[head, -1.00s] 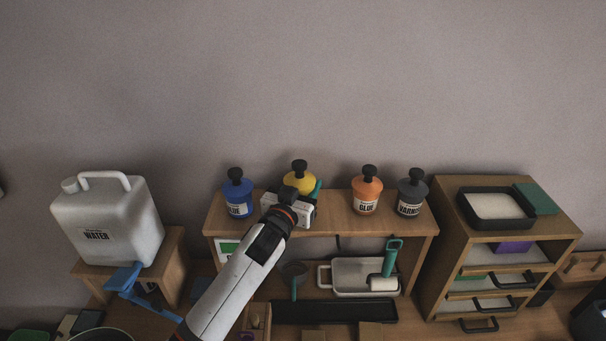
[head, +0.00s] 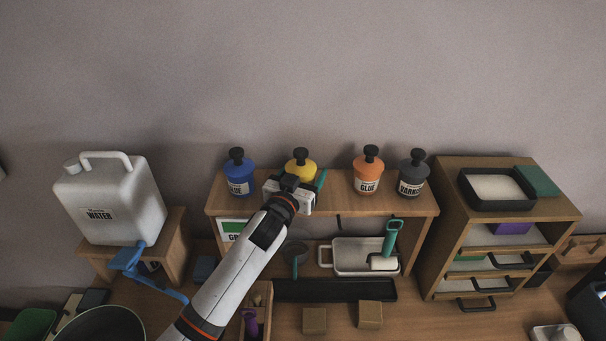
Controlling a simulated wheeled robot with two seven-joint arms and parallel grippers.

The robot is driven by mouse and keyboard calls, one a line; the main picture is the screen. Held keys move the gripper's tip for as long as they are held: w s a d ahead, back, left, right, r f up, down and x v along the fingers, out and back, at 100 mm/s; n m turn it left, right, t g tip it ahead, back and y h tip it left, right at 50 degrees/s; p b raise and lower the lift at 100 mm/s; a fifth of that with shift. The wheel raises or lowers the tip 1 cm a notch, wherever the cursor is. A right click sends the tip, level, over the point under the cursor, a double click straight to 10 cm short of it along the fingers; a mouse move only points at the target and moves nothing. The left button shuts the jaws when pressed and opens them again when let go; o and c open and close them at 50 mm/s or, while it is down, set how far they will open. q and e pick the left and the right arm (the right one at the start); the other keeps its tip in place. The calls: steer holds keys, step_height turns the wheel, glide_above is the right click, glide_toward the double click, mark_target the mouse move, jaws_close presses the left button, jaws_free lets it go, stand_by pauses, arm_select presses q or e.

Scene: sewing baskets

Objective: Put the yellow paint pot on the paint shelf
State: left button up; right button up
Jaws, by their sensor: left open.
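The yellow paint pot (head: 300,164) with a black knob stands on the wooden paint shelf (head: 340,203), between the blue pot (head: 238,176) and the orange glue pot (head: 367,172). My left gripper (head: 308,184) is at the shelf's top, in front of the yellow pot, and hides its lower part. A teal finger shows at the pot's right side. The jaws are open; whether they touch the pot cannot be seen. My right gripper is not in view.
A grey varnish pot (head: 412,174) stands at the shelf's right end. A white water canister (head: 108,205) is on a stand at left. A drawer cabinet (head: 450,225) with a black tray is at right. Below the shelf are a paint tray (head: 345,258) and a roller (head: 388,248).

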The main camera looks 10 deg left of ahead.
arm_select(q)
steer(key=shift+r, duration=0.15)
steer(key=shift+s+a, duration=0.1)
steer(key=shift+s, duration=0.25)
steer(key=shift+s+a+b, duration=0.35)
steer(key=shift+s+b, duration=0.05)
steer(key=shift+s, duration=1.45)
steer(key=shift+s+a+b, duration=0.4)
steer(key=shift+s+b, duration=0.05)
steer(key=shift+s, duration=1.4)
steer(key=shift+s+a+b, duration=0.35)
steer(key=shift+s+b, duration=0.05)
steer(key=shift+s, duration=1.45)
